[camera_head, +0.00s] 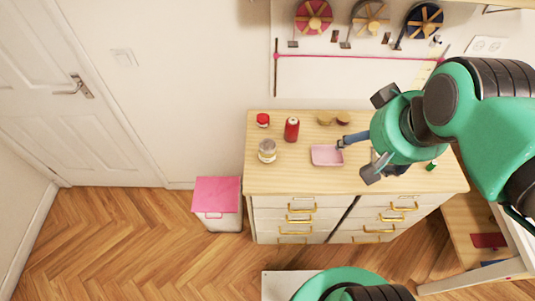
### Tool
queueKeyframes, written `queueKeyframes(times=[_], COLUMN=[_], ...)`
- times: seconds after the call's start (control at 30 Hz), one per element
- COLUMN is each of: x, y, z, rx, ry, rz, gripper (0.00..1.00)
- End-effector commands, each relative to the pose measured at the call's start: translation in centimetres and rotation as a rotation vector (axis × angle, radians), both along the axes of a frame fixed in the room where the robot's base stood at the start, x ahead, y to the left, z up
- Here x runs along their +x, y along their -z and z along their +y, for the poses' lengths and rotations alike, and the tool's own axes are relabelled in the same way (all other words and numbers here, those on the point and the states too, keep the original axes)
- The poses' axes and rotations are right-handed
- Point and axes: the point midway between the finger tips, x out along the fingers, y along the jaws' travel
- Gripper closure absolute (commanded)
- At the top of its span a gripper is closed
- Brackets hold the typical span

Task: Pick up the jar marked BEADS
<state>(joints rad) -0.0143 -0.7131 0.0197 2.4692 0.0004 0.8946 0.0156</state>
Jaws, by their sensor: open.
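Several small containers stand on the wooden dresser top (225,0). A clear jar with a pale lid (267,151) stands near the left front. A red cylindrical container (292,130) stands behind it to the right. A small container with a red lid (263,120) stands at the back left corner. No marking is legible, so I cannot tell which one is marked BEADS. My gripper (377,134) is open over the right half of the dresser, to the right of these containers and apart from them. It hides part of the dresser top.
A pink tray (327,155) lies mid-dresser, left of my gripper. Two small round items (325,119) sit behind it. A blue-grey object (355,137) is partly hidden by my gripper. A pink-lidded bin (217,195) stands left of the dresser. The floor further left is clear.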

Motion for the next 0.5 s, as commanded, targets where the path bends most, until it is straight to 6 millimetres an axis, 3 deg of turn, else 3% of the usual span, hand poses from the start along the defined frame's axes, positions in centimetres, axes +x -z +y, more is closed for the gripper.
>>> queueKeyframes(times=[0.23,0.5], x=[4.5,10.5], y=[0.6,2.9], z=[1.6,4.3], rx=[0.017,0.035], ry=[-0.001,0.002], rz=[0.062,0.148], gripper=[0.25,0.25])
